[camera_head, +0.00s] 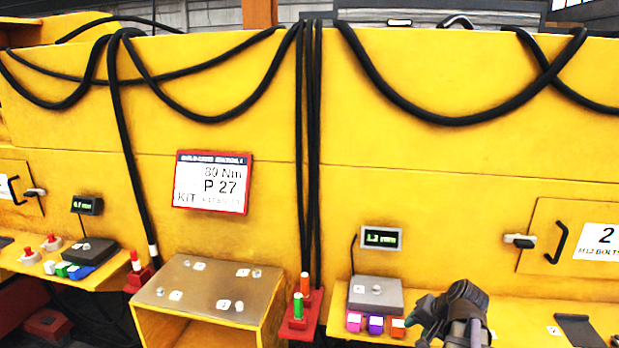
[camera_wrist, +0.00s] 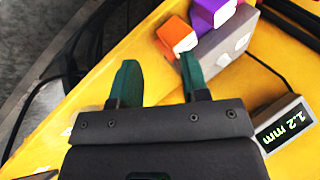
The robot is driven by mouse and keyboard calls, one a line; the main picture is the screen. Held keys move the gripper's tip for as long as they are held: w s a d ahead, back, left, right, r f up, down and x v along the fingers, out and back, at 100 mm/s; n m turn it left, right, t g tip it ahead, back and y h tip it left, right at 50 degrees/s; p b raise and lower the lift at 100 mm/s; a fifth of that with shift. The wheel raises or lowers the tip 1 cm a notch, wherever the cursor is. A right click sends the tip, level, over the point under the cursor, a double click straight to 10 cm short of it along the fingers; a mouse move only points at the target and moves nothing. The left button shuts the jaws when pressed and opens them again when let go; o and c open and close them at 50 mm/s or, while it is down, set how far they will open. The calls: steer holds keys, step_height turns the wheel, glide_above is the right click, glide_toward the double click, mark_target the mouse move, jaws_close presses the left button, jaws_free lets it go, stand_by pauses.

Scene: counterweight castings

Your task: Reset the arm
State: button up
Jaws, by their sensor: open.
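My gripper (camera_wrist: 158,82) is open in the wrist view, its two green fingers apart with nothing between them. The orange block (camera_wrist: 176,37) lies just beyond the right finger, and the purple block (camera_wrist: 213,12) is past it. In the head view my gripper (camera_head: 440,305) hangs over the right yellow shelf, right of the orange block (camera_head: 398,327). Its fingertips are hard to make out there.
A grey box (camera_head: 376,293) stands behind the pink, purple and orange blocks, below a 1.2 mm display (camera_head: 382,239). A metal-topped yellow stand (camera_head: 200,288) is at centre left. A red base (camera_head: 298,325) holds green and orange-tipped tools. Black cables (camera_head: 310,150) hang on the yellow wall.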

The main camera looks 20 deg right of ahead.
steer(key=a+f+n+g+h+p, duration=0.1)
steer(key=a+n+g, duration=0.4)
steer(key=a, duration=2.5)
steer(key=n+h, duration=0.1)
steer(key=n, duration=0.4)
steer(key=shift+w+a+g, duration=0.2)
steer(key=shift+a+g, duration=0.05)
steer(key=shift+g, duration=0.15)
